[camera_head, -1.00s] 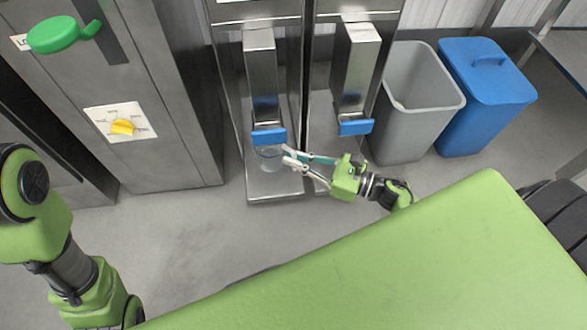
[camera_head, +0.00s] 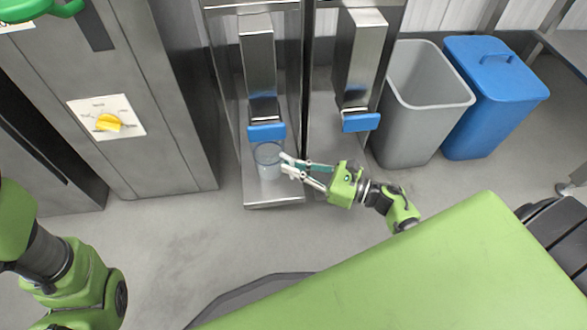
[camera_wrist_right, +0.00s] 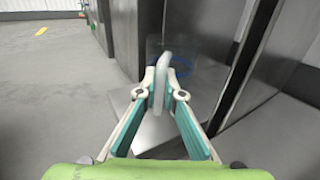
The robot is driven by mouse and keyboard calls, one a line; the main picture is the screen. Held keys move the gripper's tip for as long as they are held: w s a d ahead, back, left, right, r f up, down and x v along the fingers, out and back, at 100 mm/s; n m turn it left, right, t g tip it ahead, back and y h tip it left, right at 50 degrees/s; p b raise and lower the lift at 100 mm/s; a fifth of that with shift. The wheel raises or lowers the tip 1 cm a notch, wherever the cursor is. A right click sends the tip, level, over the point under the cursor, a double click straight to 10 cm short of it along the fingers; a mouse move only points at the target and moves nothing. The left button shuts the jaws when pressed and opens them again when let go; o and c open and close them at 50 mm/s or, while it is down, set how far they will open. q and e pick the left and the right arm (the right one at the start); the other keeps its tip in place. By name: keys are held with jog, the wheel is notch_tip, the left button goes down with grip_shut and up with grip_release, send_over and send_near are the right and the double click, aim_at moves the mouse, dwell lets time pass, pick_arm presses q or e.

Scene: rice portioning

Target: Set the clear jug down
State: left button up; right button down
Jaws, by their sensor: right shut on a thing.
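The clear jug (camera_head: 268,163) is over the bottom tray (camera_head: 273,199) of the left steel dispenser, just in front of and below its blue lever (camera_head: 266,131). My right gripper (camera_head: 285,164) reaches in from the right and is shut on the jug's handle. In the right wrist view the fingers (camera_wrist_right: 162,84) close on the pale upright handle (camera_wrist_right: 161,66), with the see-through jug body (camera_wrist_right: 184,62) beyond it. The jug looks upright. I cannot tell whether its base touches the tray. My left gripper is out of view.
A second dispenser with a blue lever (camera_head: 361,122) stands just right of the jug. An open grey bin (camera_head: 405,130) and a blue lidded bin (camera_head: 493,100) stand farther right. The floor in front is clear.

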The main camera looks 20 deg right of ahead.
jog(key=shift+f+b, duration=0.15)
jog(key=shift+b, duration=0.15)
jog(key=c, duration=2.2)
grip_release()
jog(key=shift+o, duration=0.2)
